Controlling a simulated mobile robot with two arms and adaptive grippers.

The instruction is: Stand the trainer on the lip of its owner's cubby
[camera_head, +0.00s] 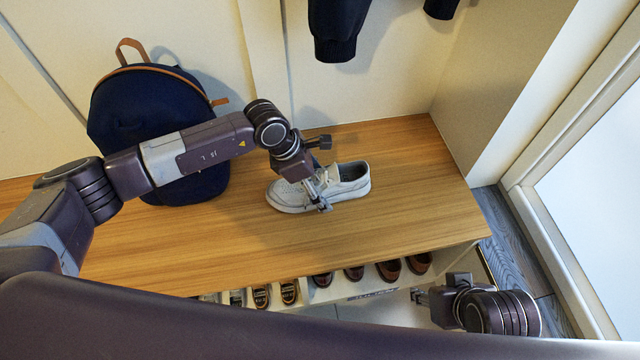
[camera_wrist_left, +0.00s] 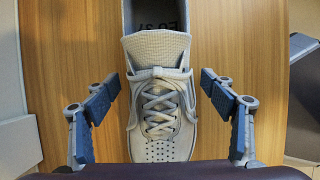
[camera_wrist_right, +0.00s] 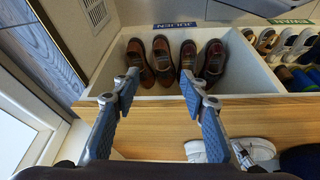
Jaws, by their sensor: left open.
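The trainer (camera_head: 350,184), off-white with laces, stands upright on the wooden bench top, toe to the left. In the left wrist view the trainer (camera_wrist_left: 160,110) lies between my left gripper's (camera_wrist_left: 157,82) open fingers, one on each side and apart from it; dark marking shows on its insole, too unclear to read. My left gripper (camera_head: 317,192) is over the trainer's middle in the head view. My right gripper (camera_wrist_right: 148,90) is open and empty in front of a cubby (camera_wrist_right: 125,42) holding brown shoes. A blue label (camera_wrist_right: 174,25) there seems to read JULIEN.
A navy backpack (camera_head: 160,115) stands on the bench (camera_head: 400,210) left of the trainer. Dark clothing (camera_head: 338,28) hangs above. More shoes (camera_wrist_right: 285,45) fill a neighbouring cubby with a green label (camera_wrist_right: 291,21). The bench top right of the trainer is clear.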

